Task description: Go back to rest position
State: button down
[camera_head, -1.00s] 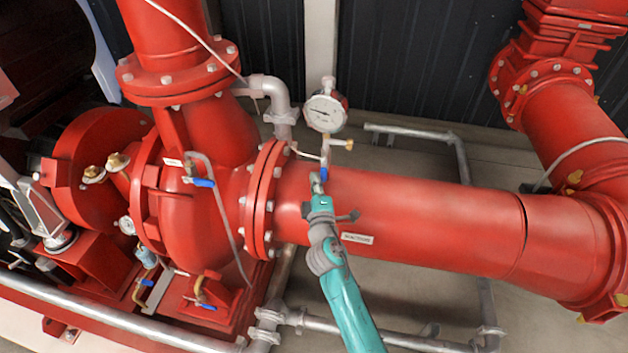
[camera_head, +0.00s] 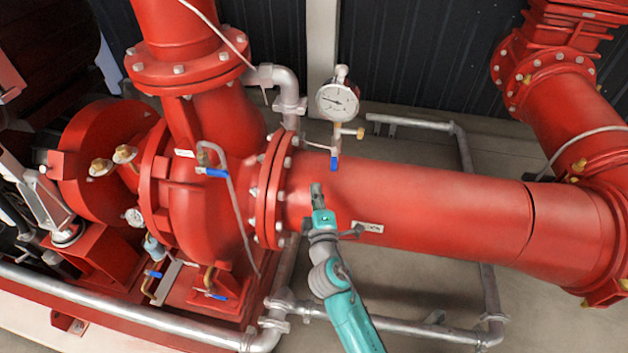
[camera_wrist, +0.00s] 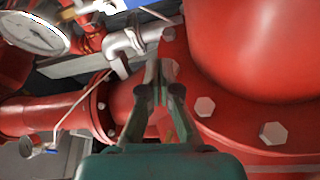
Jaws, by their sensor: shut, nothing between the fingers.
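My gripper (camera_head: 317,190) is at the end of my teal arm, in front of the large red horizontal pipe (camera_head: 430,205) in the head view. In the wrist view my gripper (camera_wrist: 158,70) is shut with nothing between its fingers. A round white pressure gauge (camera_head: 337,101) stands above the pipe, with a small blue-handled valve (camera_head: 334,163) below it. The gauge also shows at the upper left of the wrist view (camera_wrist: 35,32). My gripper is below the gauge and valve in the head view, apart from them.
A red bolted flange (camera_head: 268,195) and the red pump body (camera_head: 200,215) stand left of my gripper. Grey pipes (camera_head: 462,150) run behind and below the red pipe. Thin tubing (camera_head: 233,200) with a blue valve handle hangs by the pump.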

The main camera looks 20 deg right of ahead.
jog(key=shift+s+a, duration=0.15)
jog(key=shift+s, duration=0.55)
jog(key=s+f+m+g+y, duration=0.15)
jog(key=s+f, duration=0.35)
jog(key=s, duration=0.7)
jog(key=s+f+m+g+y, duration=0.1)
jog(key=s+f+m+y, duration=0.3)
jog(key=s, duration=0.8)
jog(key=s+r+m+h, duration=0.1)
jog(key=s+r+m, duration=0.3)
jog(key=s, duration=0.7)
jog(key=s+r+m+g+h, duration=0.1)
jog(key=s+r+m, duration=0.2)
jog(key=s, duration=0.8)
jog(key=shift+s+d+r+m, duration=0.3)
jog(key=shift+r+m, duration=0.05)
jog(key=shift+r, duration=0.35)
